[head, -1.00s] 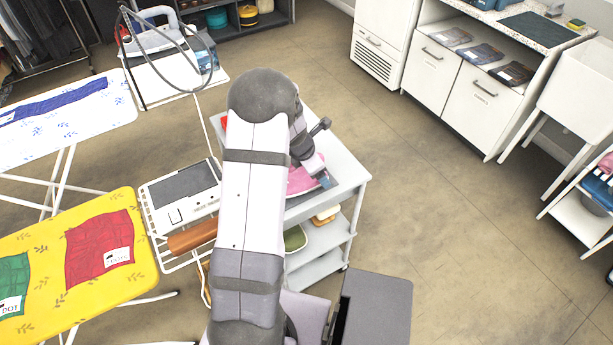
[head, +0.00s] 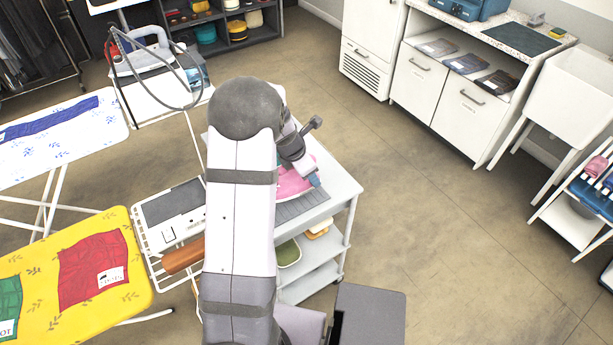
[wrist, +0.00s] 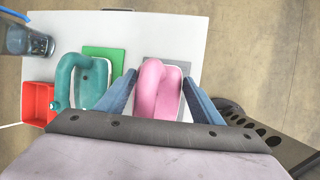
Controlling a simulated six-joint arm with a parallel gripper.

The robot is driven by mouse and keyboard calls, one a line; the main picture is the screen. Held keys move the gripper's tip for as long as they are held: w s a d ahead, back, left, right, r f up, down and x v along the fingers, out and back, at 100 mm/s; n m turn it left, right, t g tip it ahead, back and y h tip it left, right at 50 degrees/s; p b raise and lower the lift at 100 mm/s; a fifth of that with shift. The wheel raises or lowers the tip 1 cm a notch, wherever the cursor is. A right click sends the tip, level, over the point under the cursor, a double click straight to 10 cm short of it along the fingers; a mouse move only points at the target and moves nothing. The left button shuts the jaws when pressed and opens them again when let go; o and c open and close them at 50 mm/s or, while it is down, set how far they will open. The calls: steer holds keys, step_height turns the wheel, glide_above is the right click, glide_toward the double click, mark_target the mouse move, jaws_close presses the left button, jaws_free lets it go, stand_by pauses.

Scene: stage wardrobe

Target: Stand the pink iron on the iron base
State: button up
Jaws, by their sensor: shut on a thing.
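The pink iron (head: 292,188) is at the top of the white cart, over a grey mat (head: 302,207). In the wrist view the pink iron's handle (wrist: 157,88) stands between the two blue fingers of my gripper (wrist: 160,76), which is shut on it. My gripper (head: 314,178) in the head view is partly hidden by my arm. I cannot tell whether the iron touches the mat. A white unit with a dark grey plate (head: 172,207) looks like the iron base. It sits on a wire rack left of the cart, and my arm hides its right side.
A red box (wrist: 37,103) and a glass jar (wrist: 28,41) are further left. The yellow ironing board (head: 100,265) lies left of the rack. The floor right of the cart is clear.

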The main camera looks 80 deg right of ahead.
steer(key=shift+r, duration=2.25)
steer(key=w+a+f+n+t+b, duration=0.1)
steer(key=w+a+f+n, duration=0.1)
steer(key=w, duration=0.9)
steer(key=w+a+f+n+t+b, duration=0.1)
steer(key=w+a+f+n+b, duration=0.1)
steer(key=w, duration=0.9)
steer(key=w+a+f+n+t+b, duration=0.1)
steer(key=w+a+f+n, duration=0.1)
steer(key=w, duration=1)
steer(key=shift+a+f+n+b, duration=0.35)
steer(key=shift+a+n, duration=0.15)
steer(key=shift+a, duration=0.25)
steer(key=w+a+r, duration=0.1)
steer(key=w, duration=0.4)
steer(key=s+r+m+g, duration=0.2)
steer(key=s+r+m, duration=0.1)
steer(key=r+m, duration=0.3)
steer(key=shift+s+r+m+g, duration=0.15)
steer(key=shift+s+m+g, duration=0.25)
steer(key=shift+m, duration=0.1)
steer(key=shift+d, duration=0.1)
